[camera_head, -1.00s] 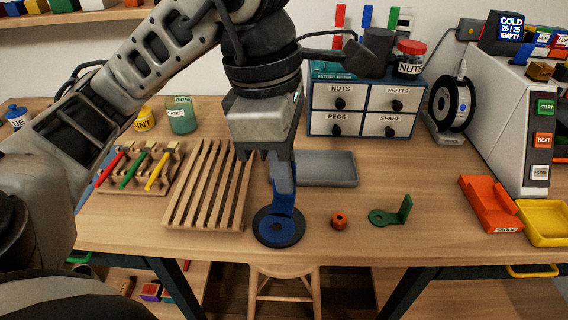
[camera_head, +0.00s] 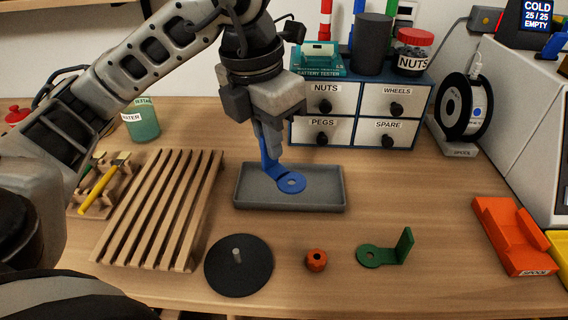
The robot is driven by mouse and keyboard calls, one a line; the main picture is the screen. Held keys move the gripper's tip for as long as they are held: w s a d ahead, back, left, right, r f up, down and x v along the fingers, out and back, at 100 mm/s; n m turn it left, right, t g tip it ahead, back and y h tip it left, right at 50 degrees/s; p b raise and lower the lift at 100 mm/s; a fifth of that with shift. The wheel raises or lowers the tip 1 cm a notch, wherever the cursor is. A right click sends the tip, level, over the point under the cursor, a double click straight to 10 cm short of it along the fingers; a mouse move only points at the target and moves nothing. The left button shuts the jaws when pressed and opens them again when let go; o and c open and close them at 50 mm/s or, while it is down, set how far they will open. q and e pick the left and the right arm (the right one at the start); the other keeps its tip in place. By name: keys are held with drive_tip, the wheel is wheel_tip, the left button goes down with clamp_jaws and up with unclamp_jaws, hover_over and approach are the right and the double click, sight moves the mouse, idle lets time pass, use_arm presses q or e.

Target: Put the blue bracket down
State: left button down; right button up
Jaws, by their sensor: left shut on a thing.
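The blue bracket (camera_head: 291,182) has a flat ring end and an upright arm. My left gripper (camera_head: 268,140) is shut on its upright arm. The ring end is over the grey tray (camera_head: 290,203), inside its rim as seen from here. I cannot tell whether it touches the tray floor. My right gripper is not in view.
A black disc with a peg (camera_head: 238,266), an orange nut (camera_head: 316,260) and a green bracket (camera_head: 384,250) lie in front of the tray. A wooden slatted rack (camera_head: 160,209) is at the left. The drawer unit (camera_head: 357,112) stands behind the tray. An orange bin (camera_head: 511,236) is at the right.

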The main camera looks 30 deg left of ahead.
use_arm(q)
drive_tip(key=w+a+f, duration=0.1)
drive_tip(key=w+f, duration=0.1)
drive_tip(key=w+a+f, duration=0.1)
drive_tip(key=w+f, duration=0.1)
drive_tip(key=w+a+f, duration=0.1)
drive_tip(key=w+f, duration=0.1)
drive_tip(key=w, duration=0.1)
drive_tip(key=shift+a+f, duration=0.3)
drive_tip(key=shift+w+a+f+b, duration=0.15)
drive_tip(key=shift+w+f+b, duration=0.15)
drive_tip(key=shift+f, duration=0.2)
drive_tip(key=shift+w+f, duration=0.1)
drive_tip(key=shift+f, duration=1.45)
drive_tip(key=shift+f, duration=0.25)
drive_tip(key=c, duration=1.6)
unclamp_jaws()
drive_tip(key=shift+o, duration=0.2)
drive_tip(key=shift+r, duration=0.15)
